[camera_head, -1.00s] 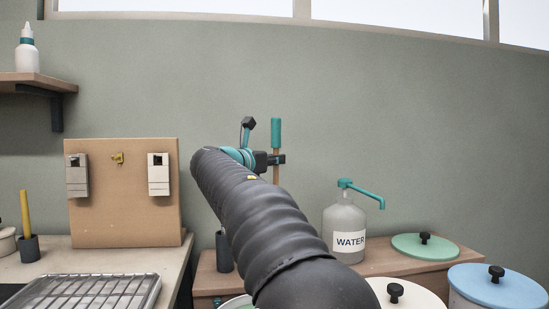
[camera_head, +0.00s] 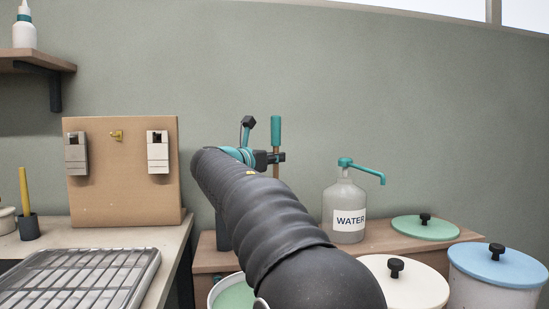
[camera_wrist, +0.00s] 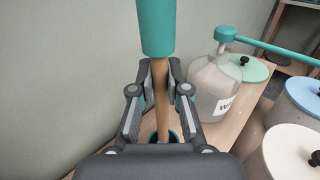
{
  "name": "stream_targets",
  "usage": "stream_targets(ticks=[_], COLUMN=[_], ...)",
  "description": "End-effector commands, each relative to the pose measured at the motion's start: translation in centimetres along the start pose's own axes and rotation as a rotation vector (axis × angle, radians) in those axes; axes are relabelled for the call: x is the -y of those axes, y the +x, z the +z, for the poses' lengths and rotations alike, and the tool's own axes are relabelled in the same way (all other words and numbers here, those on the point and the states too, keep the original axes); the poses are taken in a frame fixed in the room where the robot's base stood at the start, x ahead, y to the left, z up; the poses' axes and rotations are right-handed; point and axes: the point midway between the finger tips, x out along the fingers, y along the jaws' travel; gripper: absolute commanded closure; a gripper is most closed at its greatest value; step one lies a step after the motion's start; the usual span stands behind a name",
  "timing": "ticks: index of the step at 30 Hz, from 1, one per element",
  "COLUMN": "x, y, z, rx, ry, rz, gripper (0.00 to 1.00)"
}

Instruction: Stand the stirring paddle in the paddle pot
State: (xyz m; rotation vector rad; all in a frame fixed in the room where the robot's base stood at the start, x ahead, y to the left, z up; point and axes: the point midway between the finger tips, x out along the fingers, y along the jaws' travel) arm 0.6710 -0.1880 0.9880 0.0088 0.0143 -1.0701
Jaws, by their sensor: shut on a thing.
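The stirring paddle has a teal handle (camera_head: 276,130) and a wooden shaft (camera_wrist: 158,88). My gripper (camera_wrist: 160,82) is shut on the shaft just below the handle, and the paddle is upright. In the head view my gripper (camera_head: 268,158) shows beyond my arm. A dark, slim pot (camera_head: 223,235), likely the paddle pot, stands on the wooden bench, partly hidden by my arm. In the wrist view a dark round rim with teal (camera_wrist: 174,137) shows around the lower shaft. I cannot tell whether the paddle's end is inside it.
A WATER bottle (camera_head: 345,205) with a teal pump stands right of the gripper. A green lid (camera_head: 425,230), a cream-lidded bucket (camera_head: 400,290) and a blue-lidded bucket (camera_head: 500,268) are further right. An open bucket with green contents (camera_head: 233,297) is in front. A wire rack (camera_head: 80,278) lies left.

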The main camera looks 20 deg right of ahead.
Motion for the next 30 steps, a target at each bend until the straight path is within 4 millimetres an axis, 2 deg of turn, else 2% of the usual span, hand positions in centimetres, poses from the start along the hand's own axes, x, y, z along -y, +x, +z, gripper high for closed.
stream_targets(ticks=[10,30], x=[0.0,0.0], y=[0.0,0.0], z=[-0.1,-1.7], rx=[0.0,0.0], ry=[0.0,0.0], rz=[0.0,0.0], gripper=[1.0,1.0])
